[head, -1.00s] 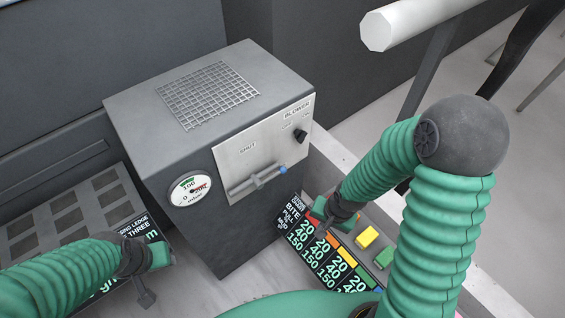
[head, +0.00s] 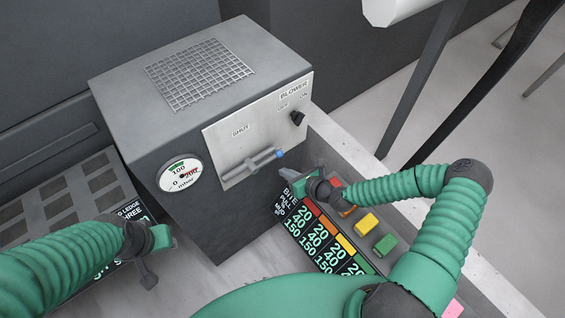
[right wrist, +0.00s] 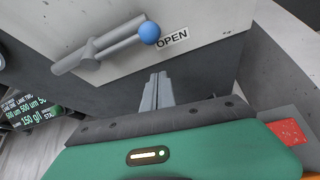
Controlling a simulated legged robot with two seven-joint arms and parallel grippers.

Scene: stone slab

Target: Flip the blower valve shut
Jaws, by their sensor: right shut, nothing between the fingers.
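The blower valve (head: 250,164) is a grey lever with a blue tip on the light front panel (head: 218,148) of a dark grey box. Its handle lies roughly along the panel's lower edge, blue end to the right. In the right wrist view the blue knob (right wrist: 149,32) is beside the label OPEN (right wrist: 172,40). The label SHUT (head: 241,132) is above the lever. My right gripper (head: 287,173) is just below and right of the blue tip, apart from it. Its fingers (right wrist: 157,90) are together and empty. My left gripper (head: 147,273) is at lower left, its jaws unclear.
A BLOWER knob (head: 297,118) marked OFF and ON is at the panel's upper right. A round mbar gauge (head: 181,174) is left of the panel. A numbered board (head: 318,240) and a yellow block (head: 367,223) and green block (head: 385,245) lie under my right arm. A slotted rack (head: 60,205) is at left.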

